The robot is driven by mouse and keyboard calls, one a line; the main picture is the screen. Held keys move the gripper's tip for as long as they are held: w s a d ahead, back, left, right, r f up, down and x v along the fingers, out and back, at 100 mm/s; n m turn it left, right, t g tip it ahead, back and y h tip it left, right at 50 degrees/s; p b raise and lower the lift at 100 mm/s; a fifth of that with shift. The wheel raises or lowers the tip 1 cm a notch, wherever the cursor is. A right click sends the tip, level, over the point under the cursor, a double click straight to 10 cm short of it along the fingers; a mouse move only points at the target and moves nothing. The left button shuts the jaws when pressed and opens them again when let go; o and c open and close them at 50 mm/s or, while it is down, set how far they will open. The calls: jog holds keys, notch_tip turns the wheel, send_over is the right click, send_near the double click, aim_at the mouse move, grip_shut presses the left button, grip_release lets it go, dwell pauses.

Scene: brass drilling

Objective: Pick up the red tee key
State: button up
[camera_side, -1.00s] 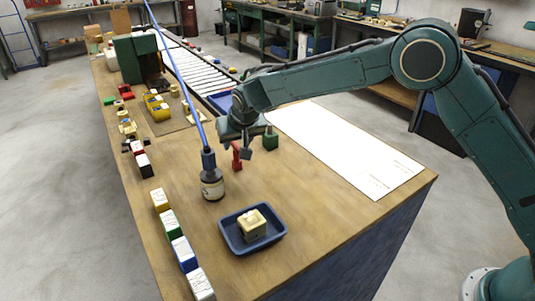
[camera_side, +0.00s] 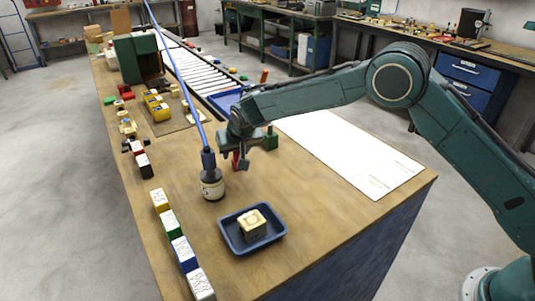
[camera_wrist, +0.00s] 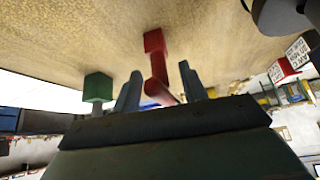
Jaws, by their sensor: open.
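The red tee key (camera_side: 236,160) stands on the wooden bench, mostly hidden by my gripper in the side view. In the wrist view the red tee key (camera_wrist: 155,50) shows as a red block with a shaft and a crosspiece close to my jaws. My gripper (camera_wrist: 161,68) is open, with one grey finger on either side of the key's shaft. Clear space shows between the key and each finger. In the side view my gripper (camera_side: 242,162) is low over the bench at the key.
A green block (camera_side: 271,140) stands just right of my gripper. A cream-labelled canister (camera_side: 212,186) with a blue top and pole stands to the left. A blue tray (camera_side: 279,236) holds a cream block in front. A white sheet (camera_side: 345,150) lies to the right.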

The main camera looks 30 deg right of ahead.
jog(key=shift+c, duration=0.4)
grip_shut()
jog(key=shift+r, duration=0.1)
notch_tip(320, 180, up, 20)
dwell(0.8)
dwell(0.5)
